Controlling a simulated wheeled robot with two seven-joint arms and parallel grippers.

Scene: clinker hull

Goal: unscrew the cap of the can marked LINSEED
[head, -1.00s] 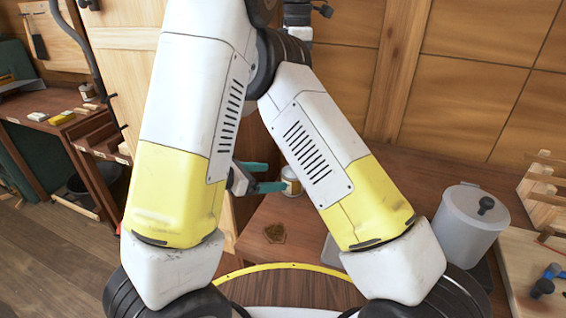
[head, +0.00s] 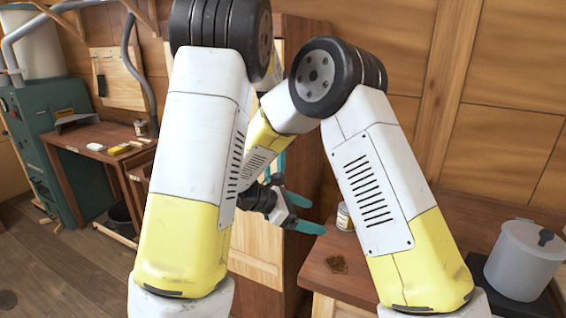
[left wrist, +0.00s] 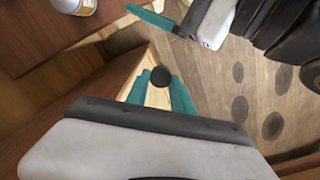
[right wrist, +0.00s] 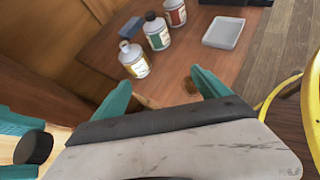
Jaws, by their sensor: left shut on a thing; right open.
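A can with a yellowish label (right wrist: 134,60) stands on the bench and shows a pale, narrow top with no dark cap. Its lettering is too small to read. It shows partly in the head view (head: 344,217) and the left wrist view (left wrist: 75,5). My left gripper (left wrist: 160,82) is shut on a round black cap (left wrist: 155,73), held clear of the can. The cap also shows in the right wrist view (right wrist: 33,148). My left gripper is mostly hidden in the head view. My right gripper (head: 306,214) is open and empty, short of the can.
A green-label can (right wrist: 157,33) and a red-label can (right wrist: 175,12), a blue block (right wrist: 131,27) and a white tray (right wrist: 222,33) are on the bench. A brown patch (head: 337,264) marks its top. A grey lidded pot (head: 524,262) stands right.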

